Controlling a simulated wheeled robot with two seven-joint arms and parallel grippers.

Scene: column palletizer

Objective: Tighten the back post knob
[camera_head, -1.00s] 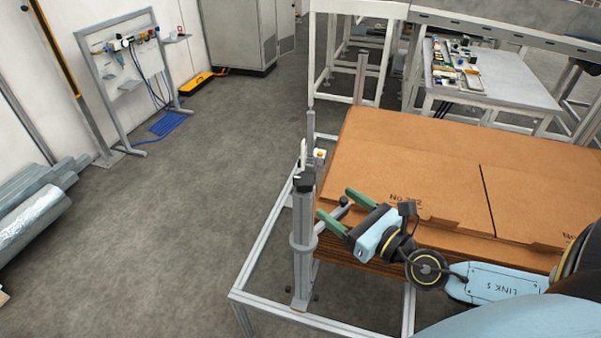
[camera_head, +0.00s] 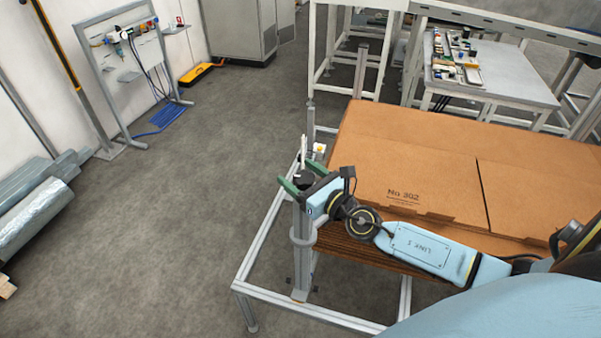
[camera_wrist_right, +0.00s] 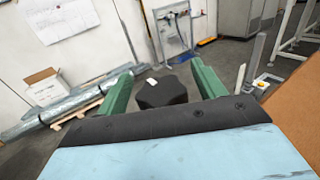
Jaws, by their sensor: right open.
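A black lobed knob (camera_head: 304,182) sits at the top of the grey near post (camera_head: 301,265), at the left corner of the cardboard stack. It also shows in the right wrist view (camera_wrist_right: 161,93), with a small white mark on top. My right gripper (camera_head: 295,171) is open, its two green fingers on either side of the knob. In the wrist view, gaps show between the knob and both fingers (camera_wrist_right: 165,67). Whether the fingers are level with the knob is hard to tell. My left gripper is out of view.
The cardboard stack (camera_head: 430,165) lies right of the post, beneath my right arm. A grey metal frame (camera_head: 262,240) runs around the post's foot. A thinner upright (camera_head: 310,121) stands behind. The floor to the left is open.

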